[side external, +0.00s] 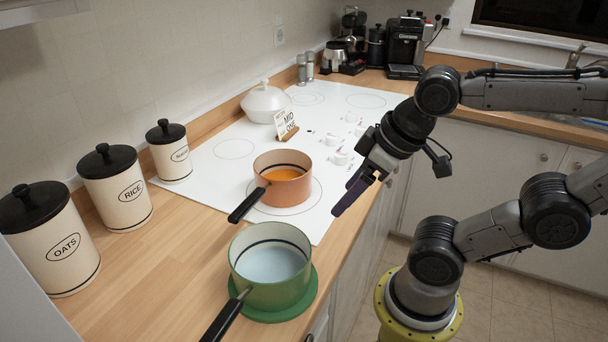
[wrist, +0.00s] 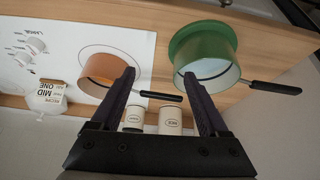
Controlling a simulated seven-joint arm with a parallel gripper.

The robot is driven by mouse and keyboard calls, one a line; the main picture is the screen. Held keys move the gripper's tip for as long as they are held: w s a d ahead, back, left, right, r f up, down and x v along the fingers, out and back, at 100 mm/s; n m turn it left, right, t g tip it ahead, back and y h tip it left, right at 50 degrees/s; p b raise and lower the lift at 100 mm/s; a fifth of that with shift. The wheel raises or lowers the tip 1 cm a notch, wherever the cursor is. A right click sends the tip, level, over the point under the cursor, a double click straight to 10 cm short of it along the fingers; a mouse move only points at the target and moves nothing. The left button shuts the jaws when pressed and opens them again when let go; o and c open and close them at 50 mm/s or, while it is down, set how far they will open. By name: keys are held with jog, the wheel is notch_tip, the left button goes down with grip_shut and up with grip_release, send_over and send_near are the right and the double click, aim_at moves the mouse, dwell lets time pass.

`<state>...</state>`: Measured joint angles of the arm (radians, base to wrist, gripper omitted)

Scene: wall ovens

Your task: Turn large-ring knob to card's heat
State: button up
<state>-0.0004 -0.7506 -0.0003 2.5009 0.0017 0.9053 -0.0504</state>
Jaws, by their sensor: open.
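A white recipe card (side external: 286,123) in a wooden holder stands on the white cooktop (side external: 215,180). Its readable words are "MID" and "ONE"; the card also shows in the wrist view (wrist: 50,92). Several white knobs (side external: 340,157) sit along the cooktop's right side, and some show in the wrist view (wrist: 38,45). I cannot read their settings or tell which one belongs to the large ring. My gripper (side external: 352,190) is open and empty, in the air near the front corner, apart from the knobs. Its two dark fingers (wrist: 159,73) frame the wrist view.
A green pot (side external: 258,298) stands on a green mat (side external: 306,300) on the wooden counter. A white lidded pot (side external: 266,106), labelled canisters (side external: 118,205) and a coffee machine (side external: 405,48) stand farther back.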

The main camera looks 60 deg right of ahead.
jog(key=w+d+r+n, duration=0.2)
jog(key=w+r+n, duration=0.3)
jog(key=r+n, duration=0.2)
jog(key=g, duration=0.5)
send_over(341, 152)
notch_tip(341, 152, down, 7)
notch_tip(341, 152, down, 14)
jog(key=shift+s+a+r, duration=0.1)
jog(key=shift+r, duration=0.1)
jog(key=shift+c, duration=0.3)
grip_shut()
